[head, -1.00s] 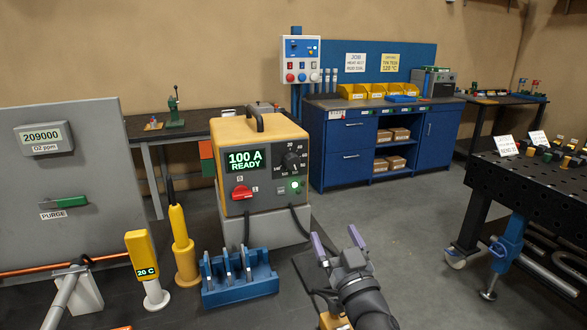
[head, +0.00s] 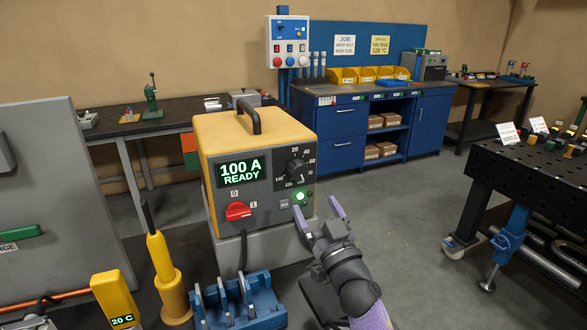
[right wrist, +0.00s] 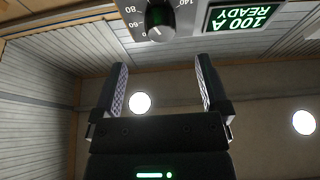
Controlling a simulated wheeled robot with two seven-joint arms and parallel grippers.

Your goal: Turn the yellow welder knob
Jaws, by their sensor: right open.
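The yellow welder (head: 232,131) stands left of centre in the head view. Its grey front has a green display reading "100 A READY" (head: 241,172) and a black round knob (head: 296,169) ringed by a number scale. The knob also shows upside down at the top of the right wrist view (right wrist: 158,18), with a white pointer mark. My right gripper (head: 321,217) is open and empty, below and right of the knob and apart from it. In the right wrist view its spread fingers (right wrist: 161,75) point toward the knob. My left gripper is not seen.
A red switch (head: 238,211) and a lit green button (head: 300,197) sit on the same panel, close to the knob. A blue rack (head: 262,298) stands in front of the welder. A black perforated table (head: 500,172) is at right. Open floor lies between.

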